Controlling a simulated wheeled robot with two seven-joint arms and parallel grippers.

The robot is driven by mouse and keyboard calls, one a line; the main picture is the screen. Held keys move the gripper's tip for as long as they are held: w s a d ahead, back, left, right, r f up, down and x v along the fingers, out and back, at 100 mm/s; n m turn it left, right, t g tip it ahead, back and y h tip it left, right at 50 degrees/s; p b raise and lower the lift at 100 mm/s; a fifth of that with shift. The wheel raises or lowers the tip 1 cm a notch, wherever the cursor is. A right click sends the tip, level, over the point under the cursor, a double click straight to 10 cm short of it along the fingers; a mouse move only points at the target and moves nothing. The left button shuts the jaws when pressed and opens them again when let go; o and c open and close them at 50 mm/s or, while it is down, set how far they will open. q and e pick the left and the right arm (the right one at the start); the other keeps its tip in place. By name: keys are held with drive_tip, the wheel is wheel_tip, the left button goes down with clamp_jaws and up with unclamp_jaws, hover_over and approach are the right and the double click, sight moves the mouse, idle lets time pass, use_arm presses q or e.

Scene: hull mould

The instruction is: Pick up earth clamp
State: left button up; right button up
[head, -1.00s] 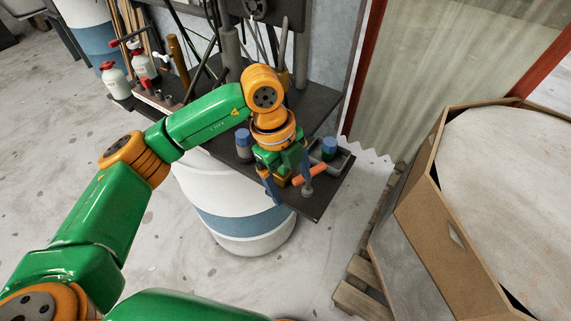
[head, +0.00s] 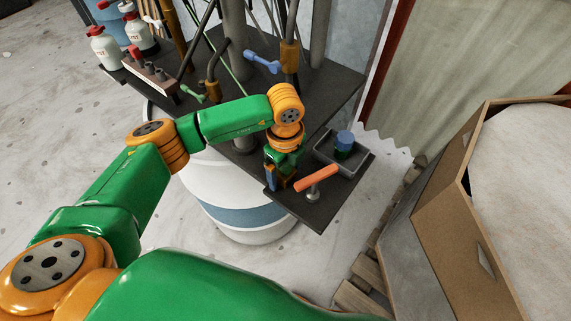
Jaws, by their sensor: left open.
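My left gripper (head: 277,179) hangs fingers-down over the front of the dark bench top (head: 310,208), left of an orange-handled tool (head: 317,178) with a grey metal part. I see nothing clearly held. I cannot pick out the earth clamp with certainty. A blue tool-like piece (head: 263,62) lies farther back on the bench, and a small green piece (head: 190,95) lies at its left. The bench area behind my left wrist is hidden. My right gripper is not in view.
A grey tray (head: 359,166) holding a blue-and-green cylinder (head: 343,145) sits right of the gripper. Upright pipes (head: 232,40) and cables rise at the back. White bottles (head: 105,47) stand left. A drum (head: 232,215) is below; a large wood-sided box (head: 450,200) is right.

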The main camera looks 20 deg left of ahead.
use_arm(q)
drive_tip(key=shift+f, duration=0.15)
clamp_jaws()
